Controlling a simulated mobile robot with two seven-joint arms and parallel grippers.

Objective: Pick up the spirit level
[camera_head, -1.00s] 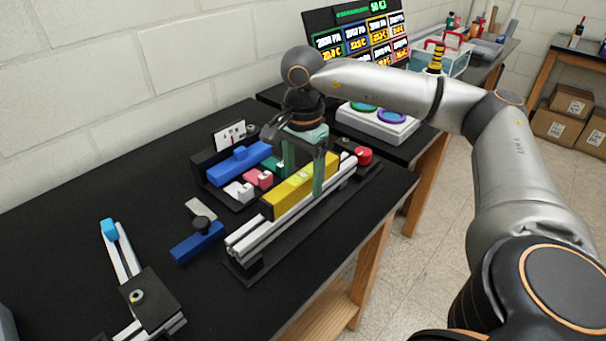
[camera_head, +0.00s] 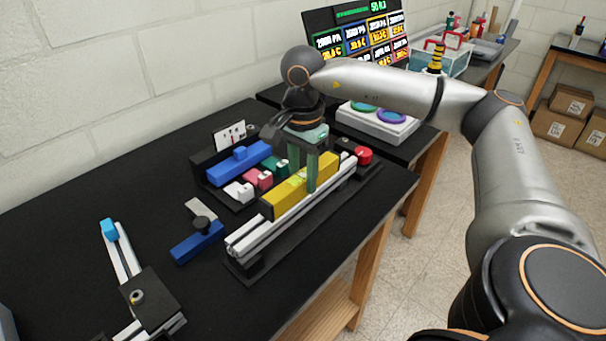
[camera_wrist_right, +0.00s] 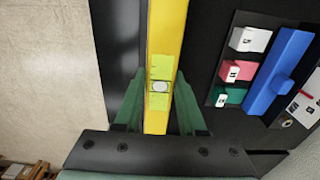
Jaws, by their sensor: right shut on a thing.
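The spirit level (camera_head: 284,200) is a long yellow bar lying along the light grey extrusion rails (camera_head: 262,232) on the black table. In the right wrist view the yellow level (camera_wrist_right: 168,30) runs up the picture, with a pale green window and a round vial near the fingers. My right gripper (camera_head: 303,178) comes down over the level from above, one green finger on each side. In the right wrist view the fingers (camera_wrist_right: 157,112) close on the bar's sides. I cannot tell any gap between level and rails. My left gripper is not in view.
A black tray (camera_head: 203,165) behind holds a blue block (camera_head: 238,165) and small white, pink and green blocks. A red knob (camera_head: 363,155) is at the rail's far end. A blue piece with a black knob (camera_head: 198,240) lies in front left. The table's left middle is clear.

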